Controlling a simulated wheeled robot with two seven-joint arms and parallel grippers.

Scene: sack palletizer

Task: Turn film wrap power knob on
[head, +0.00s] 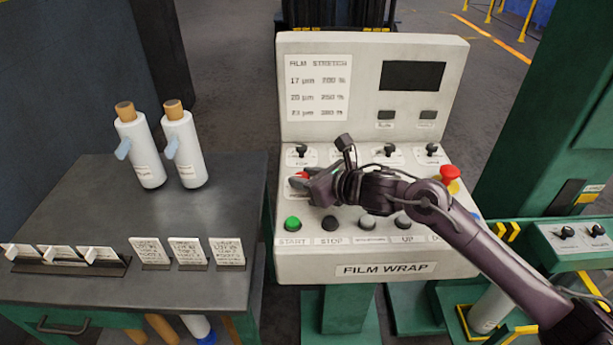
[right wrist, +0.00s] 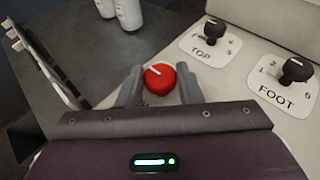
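The film wrap panel (head: 315,265) is a cream console with labelled knobs and buttons. A red knob (right wrist: 159,79) with a pale pointer line sits between the two fingers of my right gripper (right wrist: 160,87) in the right wrist view. The fingers stand either side of it, and I cannot tell whether they touch it. In the head view the red knob (head: 301,175) is mostly hidden by my right gripper (head: 309,186), at the left of the panel. Its label is not readable. My left gripper is not in view.
Black knobs marked TOP (right wrist: 214,29) and FOOT (right wrist: 296,70) stand close to the right gripper. A red mushroom button (head: 451,173) is at the panel's right. A green START button (head: 292,223) is below.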

